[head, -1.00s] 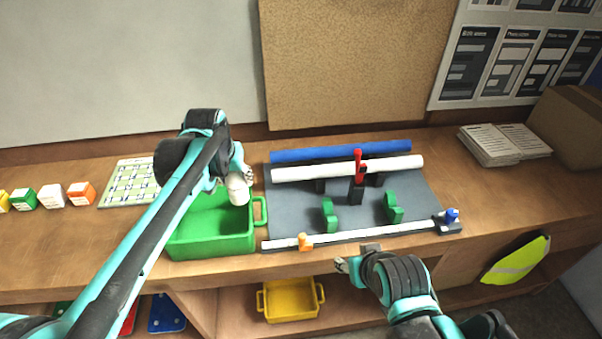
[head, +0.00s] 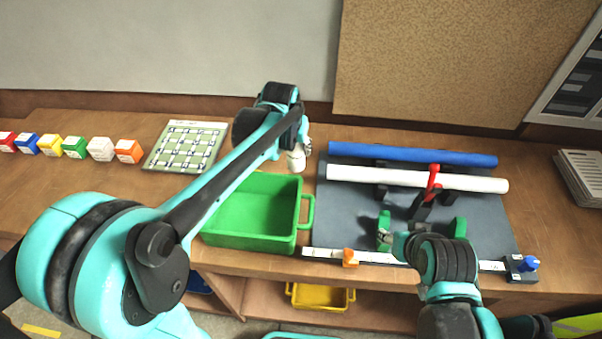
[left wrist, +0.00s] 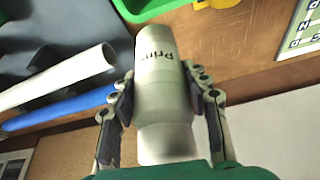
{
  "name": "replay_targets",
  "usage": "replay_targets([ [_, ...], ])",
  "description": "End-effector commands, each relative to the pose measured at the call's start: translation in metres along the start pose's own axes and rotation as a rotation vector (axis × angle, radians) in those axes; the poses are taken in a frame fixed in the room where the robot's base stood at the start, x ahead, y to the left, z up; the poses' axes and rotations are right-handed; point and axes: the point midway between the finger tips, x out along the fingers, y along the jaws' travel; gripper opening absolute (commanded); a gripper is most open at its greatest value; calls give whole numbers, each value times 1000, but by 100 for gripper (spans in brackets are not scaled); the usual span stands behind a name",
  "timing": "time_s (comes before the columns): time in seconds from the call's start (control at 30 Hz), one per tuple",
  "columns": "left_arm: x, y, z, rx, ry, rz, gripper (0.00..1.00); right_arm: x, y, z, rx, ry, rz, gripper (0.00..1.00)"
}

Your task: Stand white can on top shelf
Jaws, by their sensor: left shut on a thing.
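The white can (left wrist: 162,85) is between the two fingers of my left gripper (left wrist: 160,92) in the left wrist view. It is a pale cylinder with dark lettering that starts "Prim". My left gripper (head: 298,146) is shut on it. In the head view the can (head: 297,160) shows small, near the back right corner of the green bin, partly hidden by the gripper. My right gripper (head: 393,243) is over the front of the grey mat, by a green bracket; its finger opening is unclear. I cannot make out a top shelf for certain.
The green bin (head: 308,212) stands on the wooden bench. Right of it, a grey mat (head: 340,215) carries a blue tube (head: 410,154), a white tube (head: 450,181) and a red-handled clamp (head: 432,180). Left are a grid board (head: 187,147) and several coloured cubes. A yellow bin (head: 320,297) is below.

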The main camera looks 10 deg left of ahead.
Motion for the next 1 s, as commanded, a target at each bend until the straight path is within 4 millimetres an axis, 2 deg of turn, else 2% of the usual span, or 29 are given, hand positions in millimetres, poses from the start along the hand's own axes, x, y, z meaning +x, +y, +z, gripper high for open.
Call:
replay_targets([
  [0.03,16,0,6,0,1,0,0,4,0,3,0,0,0,49],
  [0.1,32,0,13,0,1,0,0,6,0,5,0,0,0,49],
  [0.23,55,0,22,0,1,0,0,10,0,7,0,0,0,49],
  [0.47,70,0,28,0,1,0,0,12,0,8,0,0,0,49],
  [0.7,100,0,41,0,1,0,0,18,0,12,0,0,0,49],
  [1.0,103,0,42,0,1,0,0,18,0,12,0,0,0,49],
])
